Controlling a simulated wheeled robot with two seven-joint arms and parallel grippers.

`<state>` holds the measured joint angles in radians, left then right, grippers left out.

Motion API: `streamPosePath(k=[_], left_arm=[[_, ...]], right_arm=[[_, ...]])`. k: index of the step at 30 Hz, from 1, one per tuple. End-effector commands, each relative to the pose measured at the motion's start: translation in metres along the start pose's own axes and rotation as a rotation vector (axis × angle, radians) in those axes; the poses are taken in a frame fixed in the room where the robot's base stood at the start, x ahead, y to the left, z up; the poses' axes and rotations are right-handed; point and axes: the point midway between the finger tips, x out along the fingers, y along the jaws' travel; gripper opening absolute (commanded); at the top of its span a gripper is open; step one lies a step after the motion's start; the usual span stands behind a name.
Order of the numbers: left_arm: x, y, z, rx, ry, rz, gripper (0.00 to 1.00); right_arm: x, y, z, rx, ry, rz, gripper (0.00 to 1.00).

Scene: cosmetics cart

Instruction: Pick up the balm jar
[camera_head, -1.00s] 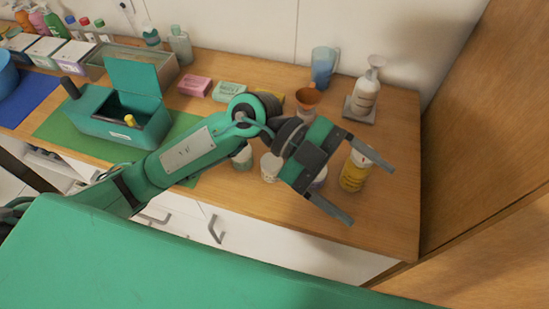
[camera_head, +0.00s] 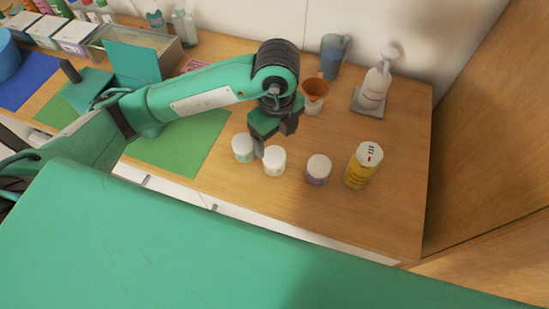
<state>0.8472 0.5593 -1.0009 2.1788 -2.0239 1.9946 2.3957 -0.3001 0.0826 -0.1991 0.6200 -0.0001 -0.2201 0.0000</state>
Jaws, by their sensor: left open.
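Three small jars stand upright in a row on the wooden counter: a white-lidded jar with a greenish body (camera_head: 243,148), a white jar (camera_head: 274,161) and a white-lidded jar with a purple body (camera_head: 318,169). I cannot tell from their labels which one is the balm jar. My left gripper (camera_head: 272,139) points down, open and empty, just behind the greenish jar and the white jar. One finger shows near the gap between these two jars; whether it touches either is unclear. My right gripper is not in view.
A yellow bottle (camera_head: 362,166) stands right of the jars. Behind are an orange-brown funnel (camera_head: 315,88), a blue cup (camera_head: 333,55) and a pump bottle (camera_head: 376,82) on a grey base. A green mat (camera_head: 182,150) lies left. The counter's right front is bare.

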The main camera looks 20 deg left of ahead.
Motion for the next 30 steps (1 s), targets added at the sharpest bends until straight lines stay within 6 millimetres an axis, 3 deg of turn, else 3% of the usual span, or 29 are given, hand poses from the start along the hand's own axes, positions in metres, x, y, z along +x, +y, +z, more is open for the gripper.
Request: streamPosePath(k=[6, 14, 21, 30], left_arm=[[0.034, 0.001, 0.001, 0.000, 0.001, 0.003, 0.77], [0.052, 0.002, 0.004, 0.001, 0.001, 0.003, 0.77], [0.087, 0.002, 0.009, 0.001, 0.001, 0.002, 0.77], [0.096, 0.002, 0.009, 0.003, 0.001, -0.001, 0.77]], right_arm=[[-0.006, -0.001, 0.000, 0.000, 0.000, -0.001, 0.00], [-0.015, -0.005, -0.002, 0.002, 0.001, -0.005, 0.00], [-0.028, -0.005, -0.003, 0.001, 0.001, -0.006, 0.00], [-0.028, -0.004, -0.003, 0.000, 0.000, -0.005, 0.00]])
